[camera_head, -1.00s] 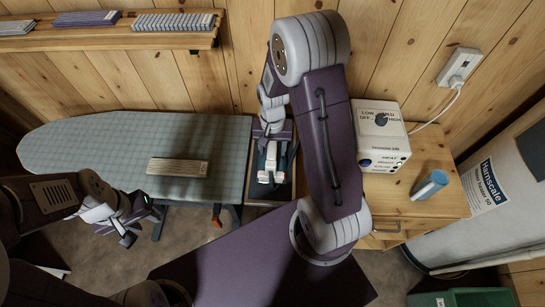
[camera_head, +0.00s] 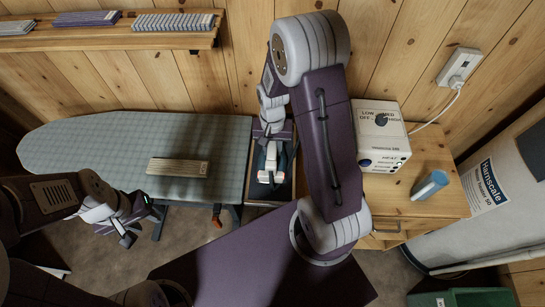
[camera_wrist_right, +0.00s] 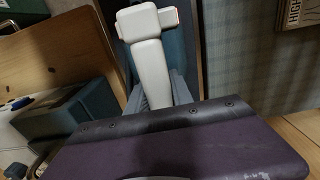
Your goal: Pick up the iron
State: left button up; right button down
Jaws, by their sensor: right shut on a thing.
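The iron (camera_head: 269,163) shows as a white, handle-like shape over a dark blue-grey body, in the narrow tray between the ironing board and the wooden cabinet. In the right wrist view its white part (camera_wrist_right: 148,52) runs up between my fingers and ends in a crosspiece. My right gripper (camera_wrist_right: 158,92) is shut on it, with a grey finger on either side; my purple wrist housing hides the lower part. I cannot tell whether the iron is clear of the tray floor. My left gripper (camera_head: 140,222) is empty, its fingers apart, in front of the ironing board.
A wall shelf (camera_head: 100,40) hangs at upper left.

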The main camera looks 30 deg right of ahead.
jog(key=shift+r, duration=0.15)
dwell(0.7)
notch_tip(320, 180, up, 10)
jog(key=shift+r+p, duration=0.15)
jog(key=shift+p, duration=0.15)
jog(key=c, duration=1.8)
grip_release()
jog(key=shift+c, duration=0.2)
grip_shut()
